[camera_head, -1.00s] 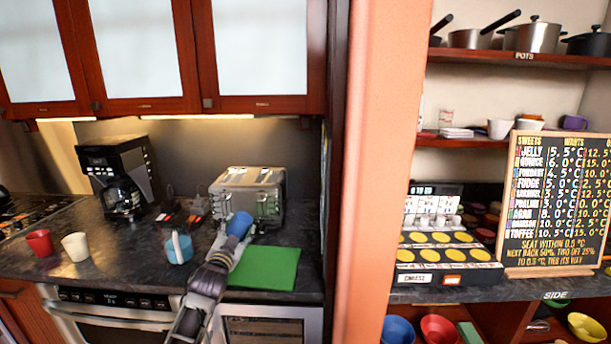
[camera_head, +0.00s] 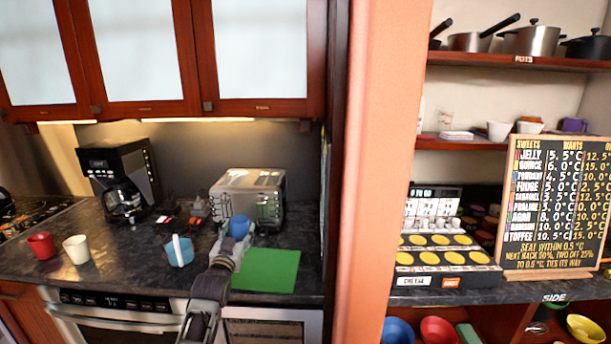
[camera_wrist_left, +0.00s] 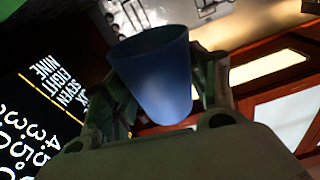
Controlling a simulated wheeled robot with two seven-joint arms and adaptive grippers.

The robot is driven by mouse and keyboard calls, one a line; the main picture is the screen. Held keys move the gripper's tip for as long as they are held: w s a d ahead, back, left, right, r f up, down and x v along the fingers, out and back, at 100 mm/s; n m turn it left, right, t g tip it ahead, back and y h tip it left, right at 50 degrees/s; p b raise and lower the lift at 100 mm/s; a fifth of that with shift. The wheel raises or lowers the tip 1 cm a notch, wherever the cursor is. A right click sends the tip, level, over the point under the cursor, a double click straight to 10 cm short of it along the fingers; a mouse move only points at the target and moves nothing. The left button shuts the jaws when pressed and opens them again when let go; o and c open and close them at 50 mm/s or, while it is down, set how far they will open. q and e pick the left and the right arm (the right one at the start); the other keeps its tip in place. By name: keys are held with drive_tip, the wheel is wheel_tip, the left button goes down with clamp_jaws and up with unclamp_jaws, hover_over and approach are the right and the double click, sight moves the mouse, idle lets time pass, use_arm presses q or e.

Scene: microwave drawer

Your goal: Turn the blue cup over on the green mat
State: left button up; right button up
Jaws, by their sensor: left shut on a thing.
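The blue cup (camera_head: 239,226) is in my left gripper (camera_head: 233,244), in the air near the back edge of the green mat (camera_head: 265,281), in front of the toaster. In the left wrist view, the cup (camera_wrist_left: 158,80) sits between the two fingers of my left gripper (camera_wrist_left: 168,92), which are shut on its sides. Its wider end is at the top of that picture and its narrower end points towards the palm. Its exact tilt is hard to tell. My arm covers the mat's left part; the visible part is bare. My right gripper is not in view.
A light blue mug (camera_head: 180,251) with a white handle stands left of my arm. A white cup (camera_head: 76,248) and a red cup (camera_head: 41,245) stand farther left. The toaster (camera_head: 249,187) and coffee maker (camera_head: 120,180) are behind. An orange wall (camera_head: 377,170) bounds the right.

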use_arm(q)
drive_tip(key=shift+n, duration=0.9)
drive_tip(key=shift+p, duration=0.3)
